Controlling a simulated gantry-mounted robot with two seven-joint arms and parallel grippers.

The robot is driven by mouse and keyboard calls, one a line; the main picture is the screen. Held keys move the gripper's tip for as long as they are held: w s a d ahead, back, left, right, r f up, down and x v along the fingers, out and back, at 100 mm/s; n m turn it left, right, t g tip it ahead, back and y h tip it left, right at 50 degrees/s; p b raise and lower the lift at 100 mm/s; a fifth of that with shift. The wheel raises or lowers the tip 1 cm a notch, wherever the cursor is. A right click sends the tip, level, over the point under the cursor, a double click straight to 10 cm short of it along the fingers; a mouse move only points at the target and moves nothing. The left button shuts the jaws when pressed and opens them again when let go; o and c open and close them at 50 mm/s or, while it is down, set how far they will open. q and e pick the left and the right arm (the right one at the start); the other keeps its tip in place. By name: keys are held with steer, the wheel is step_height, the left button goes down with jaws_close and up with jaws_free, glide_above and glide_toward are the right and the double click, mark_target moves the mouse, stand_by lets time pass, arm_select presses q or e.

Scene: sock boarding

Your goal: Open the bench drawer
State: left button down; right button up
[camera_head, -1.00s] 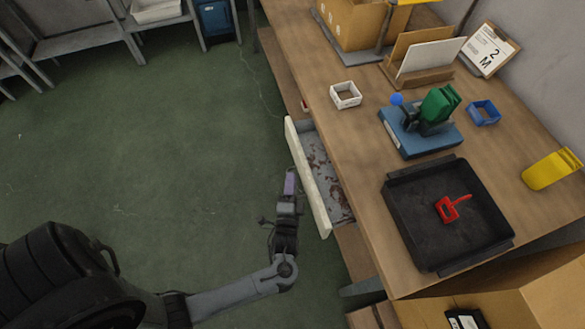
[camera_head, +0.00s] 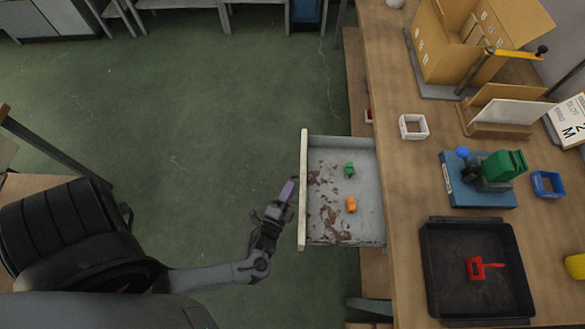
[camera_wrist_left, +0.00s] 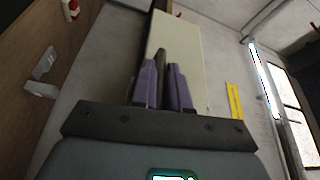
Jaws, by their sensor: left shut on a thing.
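The bench drawer (camera_head: 332,222) stands well out from the bench, its grey, rust-stained inside showing. Its cream front panel (camera_head: 303,190) faces left, and it fills the middle of the left wrist view (camera_wrist_left: 172,40). My left gripper (camera_head: 289,192) is at the outer side of this panel. In the left wrist view its purple fingers (camera_wrist_left: 162,88) are closed around a dark bar, the drawer handle (camera_wrist_left: 161,62). My right gripper is not in view.
Inside the drawer lie a small green piece (camera_head: 349,170) and an orange piece (camera_head: 351,204). On the bench (camera_head: 405,200) are a black tray (camera_head: 450,285) with a red item, a blue block (camera_head: 460,190) and a white square ring (camera_head: 413,127). The green floor left of the drawer is clear.

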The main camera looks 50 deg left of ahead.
arm_select(q)
steer(key=c, duration=1.2)
jaws_free()
steer(key=v, duration=1)
steer(key=shift+s+d+p, duration=0.15)
steer(key=shift+s+p, duration=0.15)
steer(key=shift+p, duration=0.1)
steer(key=shift+f, duration=0.1)
